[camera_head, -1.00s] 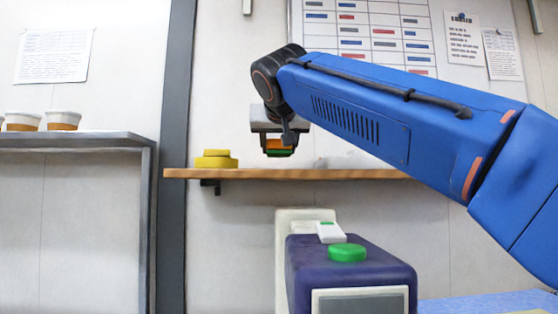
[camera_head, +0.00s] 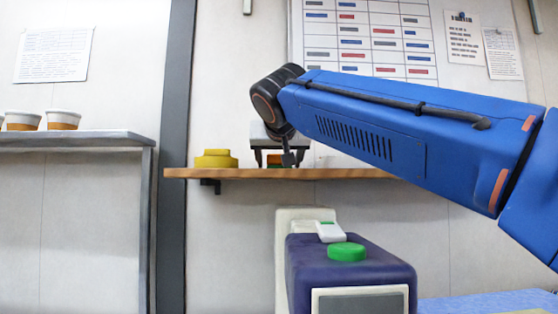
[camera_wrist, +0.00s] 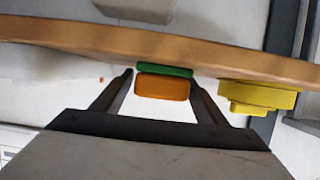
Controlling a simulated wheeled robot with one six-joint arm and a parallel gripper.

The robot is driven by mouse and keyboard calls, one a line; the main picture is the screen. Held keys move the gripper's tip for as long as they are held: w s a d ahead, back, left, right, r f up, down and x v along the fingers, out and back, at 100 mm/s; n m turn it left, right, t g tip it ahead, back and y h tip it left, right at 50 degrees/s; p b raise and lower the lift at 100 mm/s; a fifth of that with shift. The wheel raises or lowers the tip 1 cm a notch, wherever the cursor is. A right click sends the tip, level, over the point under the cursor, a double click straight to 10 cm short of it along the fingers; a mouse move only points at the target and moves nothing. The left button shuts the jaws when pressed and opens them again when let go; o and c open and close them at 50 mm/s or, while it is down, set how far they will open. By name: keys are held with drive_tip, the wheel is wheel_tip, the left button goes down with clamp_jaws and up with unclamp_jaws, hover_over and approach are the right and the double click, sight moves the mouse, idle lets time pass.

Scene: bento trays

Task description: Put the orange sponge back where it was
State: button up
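The orange sponge (camera_head: 276,159), with a green layer on its underside, is at the top of the wooden shelf (camera_head: 235,174) and appears to rest on it. My gripper (camera_head: 274,162) is above and around it, one finger on each side. A gap shows between the left finger and the sponge in the head view. In the wrist view the sponge (camera_wrist: 161,88) lies between the two fingertips, its green layer against the shelf (camera_wrist: 85,42). The fingers look spread, and the sponge is partly hidden by them in the head view.
A yellow stepped object (camera_head: 215,160) stands on the shelf left of the sponge. A dark blue machine with a green button (camera_head: 347,252) stands below the shelf. Cups (camera_head: 62,119) sit on a grey table (camera_head: 100,139) at the far left.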

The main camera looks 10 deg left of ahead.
drive_tip(key=shift+r, duration=0.1)
drive_tip(key=shift+s+r, duration=0.15)
drive_tip(key=shift+s, duration=0.1)
drive_tip(key=v, duration=1.1)
drive_tip(key=shift+s, duration=0.2)
drive_tip(key=shift+d+r, duration=0.1)
drive_tip(key=shift+d, duration=0.1)
